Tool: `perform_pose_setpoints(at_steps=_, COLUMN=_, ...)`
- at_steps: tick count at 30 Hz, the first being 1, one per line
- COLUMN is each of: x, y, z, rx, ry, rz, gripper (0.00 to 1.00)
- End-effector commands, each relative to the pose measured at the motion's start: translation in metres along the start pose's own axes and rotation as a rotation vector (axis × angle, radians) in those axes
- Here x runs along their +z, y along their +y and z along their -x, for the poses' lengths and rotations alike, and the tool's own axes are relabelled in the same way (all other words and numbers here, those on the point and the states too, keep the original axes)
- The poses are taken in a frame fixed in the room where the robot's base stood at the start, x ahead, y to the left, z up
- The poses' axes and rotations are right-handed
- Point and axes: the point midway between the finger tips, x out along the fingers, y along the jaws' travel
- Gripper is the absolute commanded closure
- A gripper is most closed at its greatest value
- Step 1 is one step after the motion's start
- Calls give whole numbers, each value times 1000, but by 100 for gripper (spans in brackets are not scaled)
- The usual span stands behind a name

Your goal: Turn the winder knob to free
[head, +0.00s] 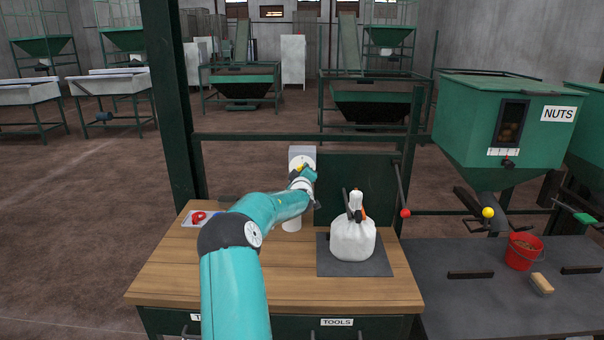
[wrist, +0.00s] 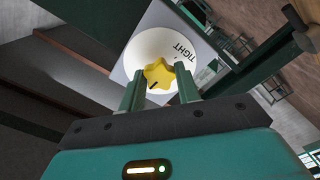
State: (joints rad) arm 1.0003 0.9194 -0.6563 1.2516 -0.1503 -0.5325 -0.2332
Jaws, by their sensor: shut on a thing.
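The winder knob (wrist: 158,75) is yellow and star-shaped, with a dark pointer line on it. It sits on a white round dial (wrist: 145,48) on a grey plate. The word TIGHT shows on the dial; no other label is visible there. The pointer line aims away from TIGHT, toward my gripper side in the wrist view. My gripper (wrist: 160,90) is shut on the knob, one finger on each side.
A white bulk bag (head: 353,239) stands on a dark mat on the wooden bench (head: 170,270). A red object (head: 199,217) lies on a small tray at the bench's left. A green NUTS hopper (head: 470,130) and a red bucket (head: 523,251) are at the right.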

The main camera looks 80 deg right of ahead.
Motion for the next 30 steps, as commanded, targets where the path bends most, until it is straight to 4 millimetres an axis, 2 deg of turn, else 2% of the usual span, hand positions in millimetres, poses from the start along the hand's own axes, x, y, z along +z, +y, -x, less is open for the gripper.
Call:
perform_pose_setpoints(at_steps=9, x=-1, y=1, z=0, rx=2, ry=2, rz=83, gripper=90)
perform_pose_setpoints(at_steps=21, x=-1, y=1, z=0, rx=2, ry=2, rz=89, gripper=90)
perform_pose_setpoints(at_steps=22, x=-1, y=1, z=0, rx=2, ry=2, rz=89, gripper=63)
perform_pose_setpoints(at_steps=24, x=-1, y=1, z=0, rx=2, ry=2, rz=88, gripper=50)
perform_pose_setpoints(at_steps=25, x=-1, y=1, z=0, rx=1, ry=1, rz=88, gripper=45)
perform_pose_setpoints(at_steps=30, x=0, y=0, z=0, rx=1, ry=1, rz=87, gripper=45)
